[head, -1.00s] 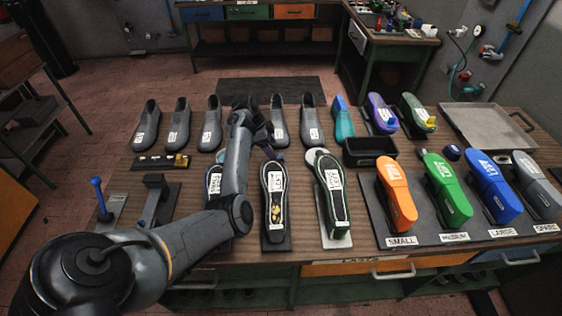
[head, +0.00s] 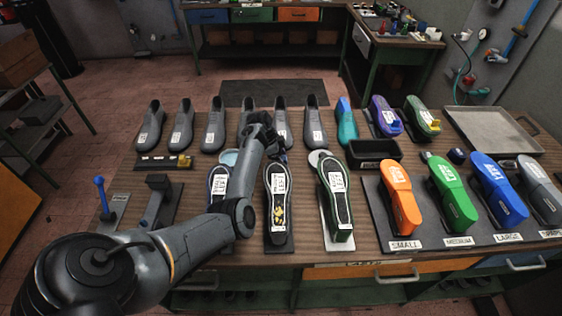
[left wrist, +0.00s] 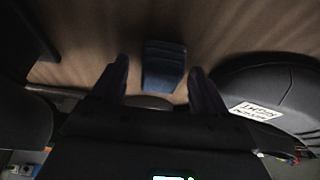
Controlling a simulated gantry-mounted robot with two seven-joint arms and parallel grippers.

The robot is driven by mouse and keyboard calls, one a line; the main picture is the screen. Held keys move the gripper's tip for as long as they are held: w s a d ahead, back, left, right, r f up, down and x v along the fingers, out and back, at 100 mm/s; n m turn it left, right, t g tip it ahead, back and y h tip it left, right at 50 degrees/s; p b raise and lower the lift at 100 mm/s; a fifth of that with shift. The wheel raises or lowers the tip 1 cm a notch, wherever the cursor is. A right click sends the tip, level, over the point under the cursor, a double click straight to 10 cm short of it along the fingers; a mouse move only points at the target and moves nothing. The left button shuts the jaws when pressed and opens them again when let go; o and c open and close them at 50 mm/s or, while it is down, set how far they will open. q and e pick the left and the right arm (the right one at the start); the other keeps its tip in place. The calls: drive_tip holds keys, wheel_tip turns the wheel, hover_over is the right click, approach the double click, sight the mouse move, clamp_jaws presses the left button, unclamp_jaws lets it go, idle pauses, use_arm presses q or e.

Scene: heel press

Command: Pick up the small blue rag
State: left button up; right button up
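The small blue rag (left wrist: 163,66) lies folded on the brown bench top in the left wrist view. My left gripper (left wrist: 159,66) is open, with one finger on each side of the rag and visible gaps between. In the head view my left gripper (head: 272,140) is over the bench between the row of grey shoes and the upturned soles. The arm and gripper largely hide the rag there. My right gripper is not in view.
A dark shoe (left wrist: 275,92) with a white label is close to the right finger in the left wrist view. Upturned soles (head: 278,200) stand in front of the gripper, grey shoes (head: 213,128) behind. A black bin (head: 373,153) and coloured lasts (head: 400,200) are to the right.

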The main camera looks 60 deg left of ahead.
use_arm(q)
drive_tip(key=c, duration=1)
wheel_tip(320, 180, up, 10)
drive_tip(key=shift+r+p, duration=0.1)
drive_tip(key=shift+p, duration=0.25)
